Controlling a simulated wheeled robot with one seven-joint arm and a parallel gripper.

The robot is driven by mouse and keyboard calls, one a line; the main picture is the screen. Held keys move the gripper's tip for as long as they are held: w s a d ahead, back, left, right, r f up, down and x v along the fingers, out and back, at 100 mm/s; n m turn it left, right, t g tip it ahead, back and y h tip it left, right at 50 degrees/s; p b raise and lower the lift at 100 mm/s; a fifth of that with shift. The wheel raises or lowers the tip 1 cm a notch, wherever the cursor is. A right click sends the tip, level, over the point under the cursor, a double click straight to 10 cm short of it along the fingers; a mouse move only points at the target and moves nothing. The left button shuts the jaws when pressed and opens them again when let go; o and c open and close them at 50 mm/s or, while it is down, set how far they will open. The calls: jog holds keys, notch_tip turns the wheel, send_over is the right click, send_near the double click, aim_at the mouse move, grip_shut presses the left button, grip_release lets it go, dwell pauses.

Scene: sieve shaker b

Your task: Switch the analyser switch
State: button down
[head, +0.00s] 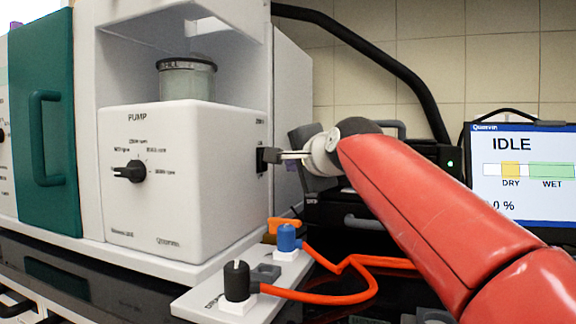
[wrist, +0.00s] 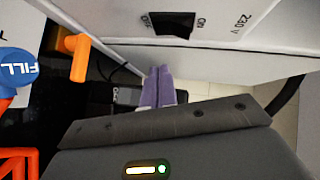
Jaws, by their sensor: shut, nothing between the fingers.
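The white machine (head: 180,205) marked PUMP stands at left. A black rocker switch (wrist: 172,26) is set in its side panel, with ON and OFF labels and "230 V" beside it. In the head view the switch area (head: 262,160) is on the machine's right side, partly covered by my fingertips. My gripper (head: 272,156) is shut and empty, pointing left at this side. In the wrist view its closed fingers (wrist: 158,88) appear just below the switch. I cannot tell whether they touch the panel. The rocker's exact position is hard to read.
A plate (head: 225,300) with a black plug (head: 237,281), a blue FILL connector (head: 286,238) and orange tubing (head: 345,265) lies below my arm. A monitor (head: 525,165) at right reads IDLE. A black hose (head: 385,65) arches behind. A green door handle (head: 40,138) projects at left.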

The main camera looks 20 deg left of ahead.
jog(key=f+b+v, duration=0.2)
jog(key=v, duration=0.7)
jog(key=shift+s+d+r, duration=0.3)
jog(key=shift+r, duration=0.15)
